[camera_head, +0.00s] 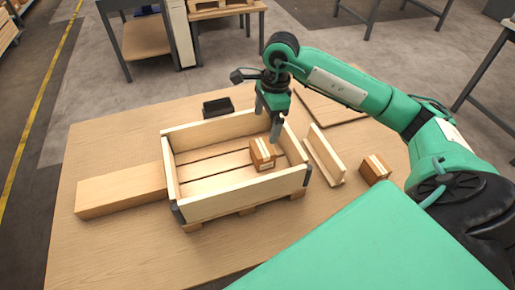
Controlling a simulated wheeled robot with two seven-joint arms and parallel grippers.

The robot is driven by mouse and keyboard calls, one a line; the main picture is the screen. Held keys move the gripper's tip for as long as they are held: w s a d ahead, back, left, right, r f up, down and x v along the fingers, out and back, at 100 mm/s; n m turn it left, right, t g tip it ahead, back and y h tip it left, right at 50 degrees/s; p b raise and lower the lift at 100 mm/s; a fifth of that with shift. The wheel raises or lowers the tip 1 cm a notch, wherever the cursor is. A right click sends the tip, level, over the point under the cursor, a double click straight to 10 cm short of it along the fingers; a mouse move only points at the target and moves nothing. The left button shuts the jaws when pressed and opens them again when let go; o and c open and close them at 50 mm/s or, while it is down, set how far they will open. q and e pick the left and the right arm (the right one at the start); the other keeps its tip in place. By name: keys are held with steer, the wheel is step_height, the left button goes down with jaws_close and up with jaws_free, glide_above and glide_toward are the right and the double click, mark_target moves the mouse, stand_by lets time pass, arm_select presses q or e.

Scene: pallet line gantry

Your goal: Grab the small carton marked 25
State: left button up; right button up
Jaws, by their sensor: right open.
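A small brown carton (262,154) with a pale tape strip sits inside the wooden pallet crate (245,197), towards its right side. Another small brown carton (375,168) lies on the table to the right of the crate. I cannot read a 25 on either carton. My right gripper (267,124) comes in from the right and points down over the crate. It is open, with one finger beside the carton in the crate. I cannot tell whether it touches it. My left gripper is not in view.
A wooden block (122,190) lies left of the crate. A black tray (218,107) is behind it. An L-shaped wooden piece (326,155) stands to its right, and a flat board (335,105) lies behind that. The table's (110,250) front left is clear.

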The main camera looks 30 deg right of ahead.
mark_target(262, 147)
steer(key=f, duration=0.4)
steer(key=a+f, duration=0.1)
steer(key=f, duration=0.1)
steer(key=shift+f, duration=0.3)
steer(key=shift+s+f, duration=0.15)
steer(key=shift+f, duration=0.45)
steer(key=f, duration=0.2)
steer(key=f+p, duration=0.1)
steer(key=f, duration=0.1)
steer(key=shift+a+f, duration=0.1)
steer(key=shift+a, duration=0.2)
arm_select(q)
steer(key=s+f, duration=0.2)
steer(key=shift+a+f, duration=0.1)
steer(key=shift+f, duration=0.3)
arm_select(e)
steer(key=c, duration=1.3)
steer(key=shift+o, duration=0.2)
